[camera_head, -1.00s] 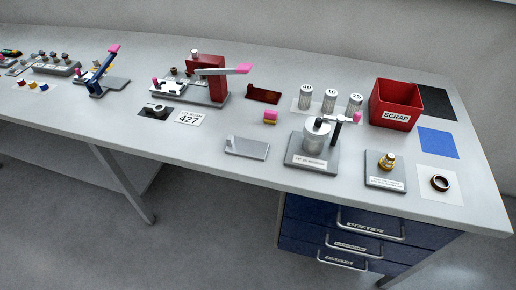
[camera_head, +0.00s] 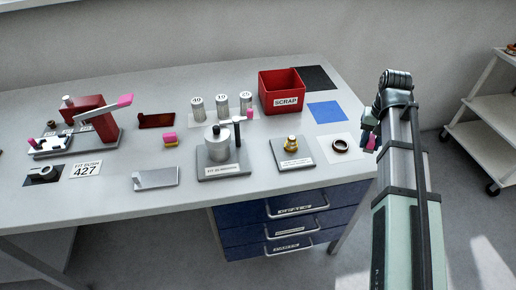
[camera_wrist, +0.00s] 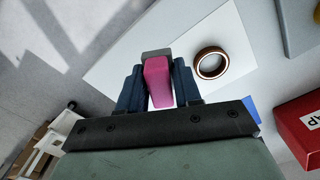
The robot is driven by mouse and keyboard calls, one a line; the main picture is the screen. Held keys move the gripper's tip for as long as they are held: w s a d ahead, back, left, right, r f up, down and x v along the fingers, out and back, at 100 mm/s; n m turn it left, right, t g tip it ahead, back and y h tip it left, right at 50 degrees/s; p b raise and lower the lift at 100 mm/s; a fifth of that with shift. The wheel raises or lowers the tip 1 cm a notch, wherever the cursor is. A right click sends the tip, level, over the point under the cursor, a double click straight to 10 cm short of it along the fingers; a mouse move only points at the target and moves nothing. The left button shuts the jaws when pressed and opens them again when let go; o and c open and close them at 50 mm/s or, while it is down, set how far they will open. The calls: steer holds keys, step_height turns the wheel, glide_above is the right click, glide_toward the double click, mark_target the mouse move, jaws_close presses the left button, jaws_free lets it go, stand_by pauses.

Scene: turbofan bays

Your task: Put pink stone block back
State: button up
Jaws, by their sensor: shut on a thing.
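My gripper (camera_wrist: 160,88) is shut on a pink block (camera_wrist: 157,80) with a grey end, held between two dark blue fingers in the wrist view. In the head view my gripper (camera_head: 369,138) is at the right end of the bench, beside the white sheet (camera_head: 350,155), with a bit of the pink block (camera_head: 371,143) showing. In the wrist view the block appears over the white sheet (camera_wrist: 120,75), left of a brown ring (camera_wrist: 211,63). I cannot tell its height above the sheet.
A red scrap bin (camera_head: 284,92), a blue mat (camera_head: 325,111) and a black mat (camera_head: 314,77) are at the back right. A brass part on a grey plate (camera_head: 292,148) is left of the ring.

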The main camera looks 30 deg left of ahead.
steer(key=s+a+r+n, duration=0.25)
steer(key=s+a, duration=0.45)
steer(key=a, duration=0.4)
steer(key=s+a+r+n, duration=0.1)
steer(key=s+a+r, duration=0.3)
steer(key=s+a, duration=0.6)
steer(key=s+a+r+n, duration=0.2)
steer(key=s+a+r, duration=0.25)
steer(key=a, duration=0.85)
glide_toward(112, 189)
steer(key=shift+f, duration=3.3)
steer(key=shift+f, duration=0.1)
steer(key=o, duration=1)
